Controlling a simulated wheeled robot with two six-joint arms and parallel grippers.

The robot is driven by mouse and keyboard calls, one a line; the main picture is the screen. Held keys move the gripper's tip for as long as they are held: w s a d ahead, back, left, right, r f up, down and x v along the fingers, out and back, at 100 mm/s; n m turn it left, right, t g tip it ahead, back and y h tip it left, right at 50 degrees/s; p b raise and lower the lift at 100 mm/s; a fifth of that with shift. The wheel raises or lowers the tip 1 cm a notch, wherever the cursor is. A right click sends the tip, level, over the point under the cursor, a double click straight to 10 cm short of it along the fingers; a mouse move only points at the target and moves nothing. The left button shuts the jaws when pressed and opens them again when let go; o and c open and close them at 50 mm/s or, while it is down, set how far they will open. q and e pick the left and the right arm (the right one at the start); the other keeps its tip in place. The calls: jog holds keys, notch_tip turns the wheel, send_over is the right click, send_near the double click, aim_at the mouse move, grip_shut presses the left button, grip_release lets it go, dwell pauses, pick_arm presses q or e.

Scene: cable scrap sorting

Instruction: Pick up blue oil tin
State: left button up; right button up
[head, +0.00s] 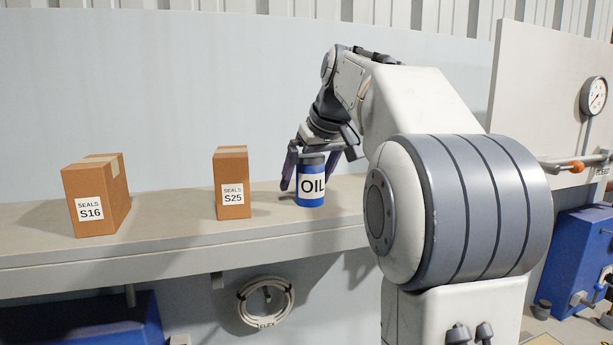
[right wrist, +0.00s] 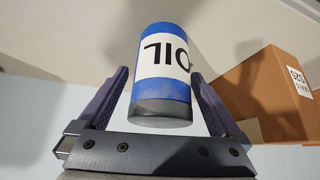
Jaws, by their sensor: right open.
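The blue oil tin (head: 311,200) has a white label reading OIL and a dark grey top. It stands upright on the shelf. My right gripper (head: 322,178) is open above and around it, with one finger on each side of the tin. In the right wrist view the tin (right wrist: 162,85) lies between the two fingers of the gripper (right wrist: 160,100), with a visible gap on each side. The tin's right side is partly hidden by a finger in the head view. My left gripper is not in view.
A SEALS S25 box (head: 232,183) stands left of the tin; it also shows in the right wrist view (right wrist: 262,88). A SEALS S16 box (head: 96,194) stands further left. The shelf (head: 165,215) is clear between them. A wall (head: 180,100) rises behind.

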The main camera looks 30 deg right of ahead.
jog(key=shift+w+f, duration=0.2)
jog(key=shift+f, duration=0.1)
grip_shut()
jog(key=shift+r, duration=0.2)
